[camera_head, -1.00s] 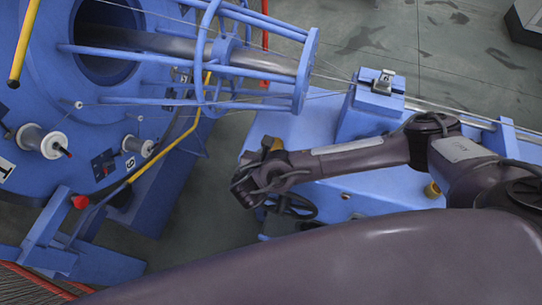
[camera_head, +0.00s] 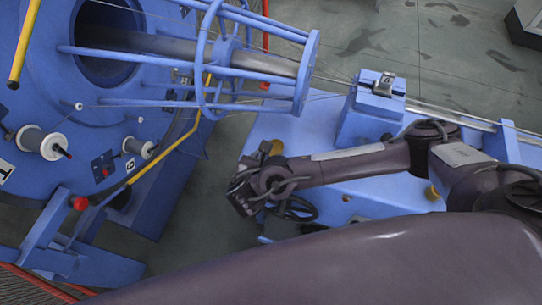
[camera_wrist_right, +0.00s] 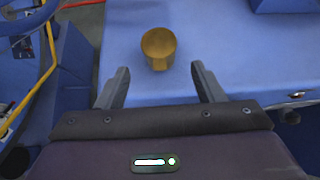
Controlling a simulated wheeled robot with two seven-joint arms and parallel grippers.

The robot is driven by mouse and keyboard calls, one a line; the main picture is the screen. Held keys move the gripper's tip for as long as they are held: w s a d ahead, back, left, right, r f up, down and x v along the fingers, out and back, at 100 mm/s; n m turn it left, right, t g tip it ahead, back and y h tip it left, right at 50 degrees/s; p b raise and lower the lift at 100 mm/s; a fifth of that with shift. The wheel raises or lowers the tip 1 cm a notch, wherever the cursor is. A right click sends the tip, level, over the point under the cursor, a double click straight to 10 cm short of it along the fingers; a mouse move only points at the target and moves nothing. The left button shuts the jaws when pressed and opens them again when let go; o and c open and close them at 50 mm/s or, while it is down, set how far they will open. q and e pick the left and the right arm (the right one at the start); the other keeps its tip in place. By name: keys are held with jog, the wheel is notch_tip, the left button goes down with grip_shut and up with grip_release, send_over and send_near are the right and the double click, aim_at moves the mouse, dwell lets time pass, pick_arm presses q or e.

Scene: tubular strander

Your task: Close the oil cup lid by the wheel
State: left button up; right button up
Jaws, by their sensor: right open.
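The oil cup (camera_head: 276,148) is a small gold cup on the blue machine bed, just past my right wrist and near the dark handwheel (camera_head: 299,208). In the right wrist view the cup (camera_wrist_right: 158,46) stands ahead of the fingertips, centred between them, with its round top facing me. I cannot clearly make out its lid. My right gripper (camera_wrist_right: 160,70) is open and empty, its fingers apart and short of the cup. In the head view the right gripper (camera_head: 243,192) hangs at the bed's left end, its fingers hard to see. My left gripper is not in view.
Another yellow cup (camera_head: 433,191) sits farther right on the bed. A blue block (camera_head: 371,108) with a metal clamp stands behind my arm. The blue strander cage (camera_head: 215,60) and yellow bar (camera_head: 160,150) are at the left. Bare floor lies between strander and bed.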

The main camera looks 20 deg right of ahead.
jog(key=v, duration=0.6)
jog(key=shift+f, duration=0.1)
dwell(0.4)
